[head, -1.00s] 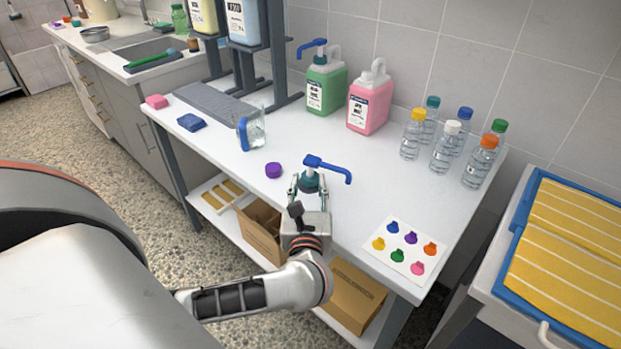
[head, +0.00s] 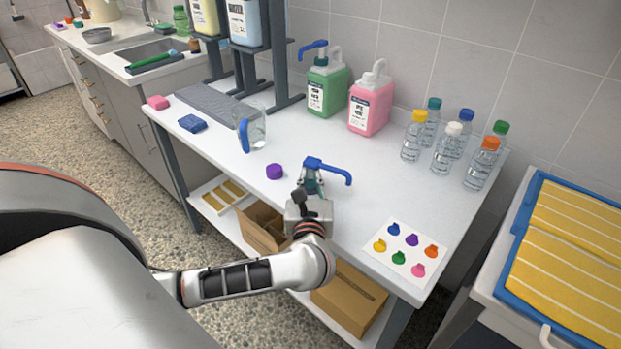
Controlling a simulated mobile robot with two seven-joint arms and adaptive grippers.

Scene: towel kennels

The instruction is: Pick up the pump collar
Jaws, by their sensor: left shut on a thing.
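The blue pump (head: 328,167) has a long spout that points right, and it stands over the white worktop near its front edge. My left gripper (head: 311,183) is shut on the pump's collar, just below the blue head. The gripper's fingers hide most of the collar and whatever is below it. I cannot tell whether the pump touches the worktop. My right gripper is not in view.
A purple cap (head: 274,172) lies just left of the pump. A clear jug (head: 256,128) stands behind it. A green jug (head: 327,88), a pink jug (head: 370,103) and several capped bottles (head: 447,147) stand at the back. A colour-dot card (head: 405,250) lies at front right.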

